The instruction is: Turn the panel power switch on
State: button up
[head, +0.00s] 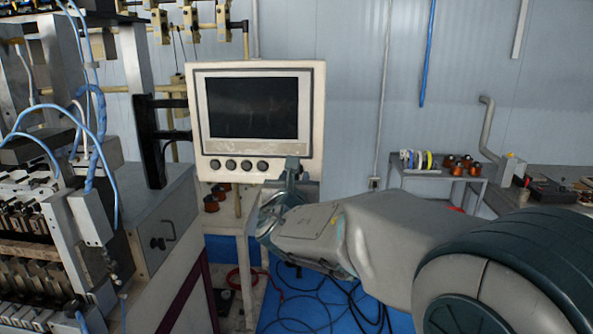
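The control panel (311,115) is a cream box with a dark screen (252,107), held on a black bracket left of centre in the head view. A row of several round black knobs (246,165) runs along its lower edge. I cannot tell which one is the power switch or how any is turned. My gripper (291,172) is at the panel's lower right corner, just right of the rightmost visible knob. It covers part of the panel's lower edge. Whether its fingers touch the panel, and how far apart they are, cannot be made out.
The winding machine (60,200) with blue hoses fills the left side. A grey cabinet (165,225) stands below the bracket. A shelf (435,170) with coloured spools and a cluttered bench (560,185) are at the right. Cables (300,305) lie on the blue floor mat.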

jog(key=shift+w, duration=1.3)
grip_shut()
